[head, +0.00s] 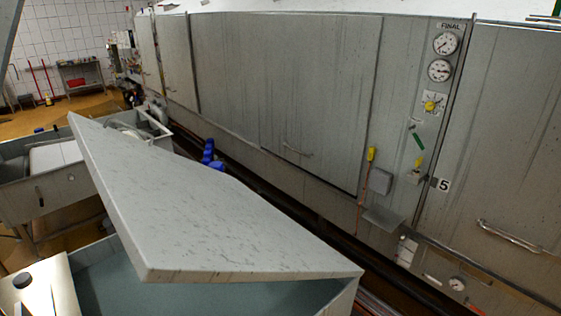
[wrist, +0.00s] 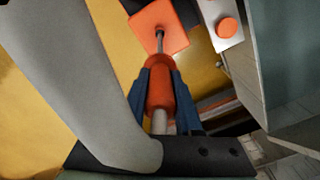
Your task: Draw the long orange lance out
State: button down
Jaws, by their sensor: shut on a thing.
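In the wrist view my gripper (wrist: 161,75) has its two dark blue fingers closed on either side of an orange handle-like body (wrist: 158,88), which I take to be the orange lance. A thin grey rod runs from its far end to an orange square plate (wrist: 160,25). A pale stub shows at its near end, between the fingers. The fingers hide its sides, and I cannot tell its full length or whether it is still seated in something. My gripper and this orange piece are not in the head view.
A pale plate with a round orange knob (wrist: 228,28) is close on the right in the wrist view. In the head view a tilted grey lid (head: 215,200) lies over an open tank, beside a long steel cabinet wall (head: 310,90) with gauges. Open floor (head: 30,125) shows far left.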

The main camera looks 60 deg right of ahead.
jog(key=shift+r+p, duration=0.95)
jog(key=shift+r, duration=4.7)
jog(key=shift+s, duration=0.1)
